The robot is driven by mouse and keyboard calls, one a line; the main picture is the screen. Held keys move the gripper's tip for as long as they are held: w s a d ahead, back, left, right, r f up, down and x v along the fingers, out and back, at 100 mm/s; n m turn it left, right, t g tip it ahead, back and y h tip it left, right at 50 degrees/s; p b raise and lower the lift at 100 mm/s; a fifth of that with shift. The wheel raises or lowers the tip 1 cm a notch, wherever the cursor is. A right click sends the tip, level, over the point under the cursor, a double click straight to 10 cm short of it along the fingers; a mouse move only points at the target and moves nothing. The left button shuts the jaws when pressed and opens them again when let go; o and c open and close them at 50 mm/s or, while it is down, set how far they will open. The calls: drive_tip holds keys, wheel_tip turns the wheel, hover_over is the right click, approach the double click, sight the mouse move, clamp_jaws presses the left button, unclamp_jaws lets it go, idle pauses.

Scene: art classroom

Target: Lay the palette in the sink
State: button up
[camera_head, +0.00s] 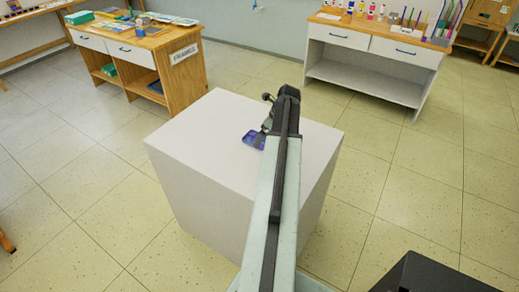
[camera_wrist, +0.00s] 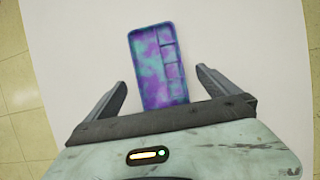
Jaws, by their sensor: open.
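The palette (camera_wrist: 157,66) is a purple and teal rectangular tray with small compartments along one side. It lies flat on top of a white block (camera_head: 220,130). In the head view the palette (camera_head: 254,139) shows just left of my arm, partly hidden by it. My gripper (camera_wrist: 161,84) is open in the wrist view, with one finger on each side of the palette's near end. I cannot tell how high the fingers are above the block top. In the head view my gripper (camera_head: 268,112) is over the block, mostly hidden behind my arm. No sink is in view.
A wooden table with a FRAMES sign (camera_head: 184,53) stands at the back left with boxes on it. A white-fronted cabinet (camera_head: 370,63) with bottles and brushes stands at the back right. Tiled floor around the block is clear.

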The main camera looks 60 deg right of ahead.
sight(263, 143)
drive_tip(key=b+x, duration=0.1)
drive_tip(key=x, duration=0.2)
drive_tip(key=shift+s, duration=0.1)
drive_tip(key=shift+r, duration=0.15)
drive_tip(key=c, duration=1.6)
drive_tip(key=shift+r, duration=0.15)
